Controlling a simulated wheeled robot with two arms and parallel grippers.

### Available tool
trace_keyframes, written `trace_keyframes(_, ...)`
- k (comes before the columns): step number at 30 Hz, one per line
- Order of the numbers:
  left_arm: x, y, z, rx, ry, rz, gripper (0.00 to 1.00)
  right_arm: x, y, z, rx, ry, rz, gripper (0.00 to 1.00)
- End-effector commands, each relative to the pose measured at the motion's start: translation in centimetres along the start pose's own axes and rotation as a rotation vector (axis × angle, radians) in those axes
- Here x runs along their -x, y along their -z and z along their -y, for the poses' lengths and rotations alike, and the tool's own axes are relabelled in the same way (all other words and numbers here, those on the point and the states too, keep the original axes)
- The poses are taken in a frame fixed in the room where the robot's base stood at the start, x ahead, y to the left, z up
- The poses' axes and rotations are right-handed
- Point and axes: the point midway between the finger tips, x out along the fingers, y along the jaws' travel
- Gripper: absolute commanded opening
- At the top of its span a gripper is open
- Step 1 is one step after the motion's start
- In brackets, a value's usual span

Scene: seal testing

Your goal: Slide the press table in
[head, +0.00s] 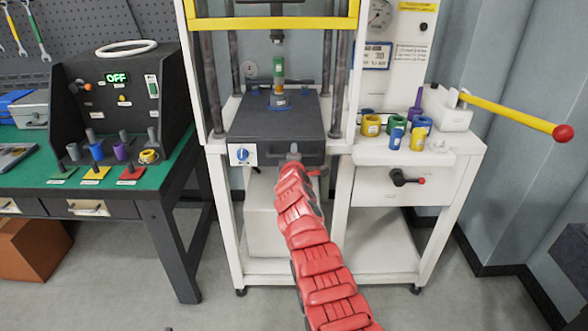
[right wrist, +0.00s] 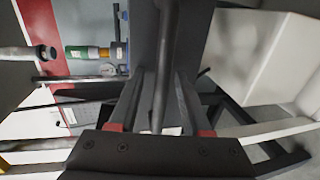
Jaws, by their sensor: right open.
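The dark press table (head: 272,128) sits in the white press frame, its front edge protruding forward of the posts. A green-and-yellow piece on a blue base (head: 279,90) stands on it, under the ram (head: 277,36). It also shows in the right wrist view (right wrist: 88,52). My right gripper (head: 294,163), at the end of the red arm, is at the table's front, by its grey handle (head: 294,151). In the right wrist view the open fingers (right wrist: 160,95) lie either side of a dark rod (right wrist: 166,50); contact is unclear. My left gripper is out of view.
Yellow and blue rings (head: 421,126) and a purple piece (head: 415,104) stand on the right shelf. A yellow lever with a red knob (head: 563,132) reaches out to the right. A green bench (head: 60,165) with a control box (head: 115,95) reading OFF stands left.

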Motion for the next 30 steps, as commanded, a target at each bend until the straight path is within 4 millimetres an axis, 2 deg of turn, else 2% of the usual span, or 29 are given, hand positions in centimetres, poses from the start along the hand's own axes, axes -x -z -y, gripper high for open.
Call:
trace_keyframes(1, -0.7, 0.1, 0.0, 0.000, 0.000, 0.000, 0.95, 0.3, 0.0, -0.1, 0.000, 0.003, 0.001, 0.48)
trace_keyframes(12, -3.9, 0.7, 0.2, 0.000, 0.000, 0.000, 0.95, 2.6, 0.1, -0.4, 0.003, 0.001, -0.003, 0.48)
trace_keyframes(14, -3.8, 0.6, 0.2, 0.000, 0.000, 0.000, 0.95, 2.9, 0.0, 0.1, 0.005, 0.004, -0.001, 0.48)
trace_keyframes(30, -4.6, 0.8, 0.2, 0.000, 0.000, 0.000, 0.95, 6.4, 0.1, 0.2, 0.003, 0.003, -0.003, 0.48)
